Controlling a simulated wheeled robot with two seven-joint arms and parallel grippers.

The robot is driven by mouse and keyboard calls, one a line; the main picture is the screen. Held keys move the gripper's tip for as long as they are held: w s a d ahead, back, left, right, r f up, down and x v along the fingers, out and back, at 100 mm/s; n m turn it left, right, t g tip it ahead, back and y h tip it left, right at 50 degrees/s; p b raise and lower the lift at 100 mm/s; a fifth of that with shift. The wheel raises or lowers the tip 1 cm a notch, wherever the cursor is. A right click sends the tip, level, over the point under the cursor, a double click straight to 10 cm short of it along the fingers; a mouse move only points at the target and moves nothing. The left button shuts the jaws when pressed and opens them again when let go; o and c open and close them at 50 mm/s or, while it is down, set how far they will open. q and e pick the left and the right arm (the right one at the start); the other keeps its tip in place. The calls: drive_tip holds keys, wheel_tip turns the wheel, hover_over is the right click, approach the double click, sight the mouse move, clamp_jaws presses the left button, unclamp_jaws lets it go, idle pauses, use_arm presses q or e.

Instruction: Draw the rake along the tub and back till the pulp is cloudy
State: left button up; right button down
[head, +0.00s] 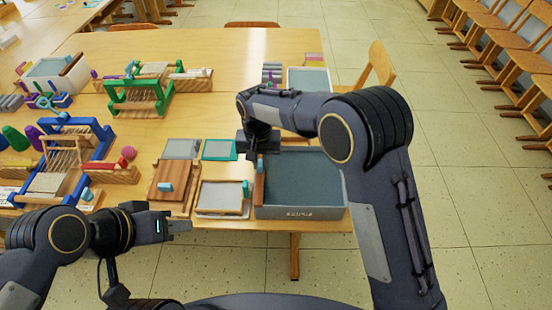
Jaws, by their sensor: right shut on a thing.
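The grey tub (300,213) stands at the front right of the wooden table, with flat blue-grey pulp (308,178) in it. The rake (259,188) shows as a wooden bar along the tub's left wall, with a small blue part on top. My right gripper (262,152) points down over the tub's left end and is shut on the rake; the arm hides part of the grip and the tub's far right corner.
Left of the tub lie a framed mould (222,212), a wooden press board (167,190) and flat grey and green sheets (219,150). Blue and green looms (140,100) fill the table's left.

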sight(259, 163)
drive_tip(key=shift+a, duration=0.25)
drive_tip(key=c, duration=1.4)
unclamp_jaws()
drive_tip(key=shift+a, duration=0.15)
drive_tip(key=shift+c, duration=0.2)
drive_tip(key=shift+r, duration=0.1)
wheel_tip(259, 163, up, 8)
drive_tip(key=shift+f, duration=0.2)
drive_tip(key=shift+d, duration=0.2)
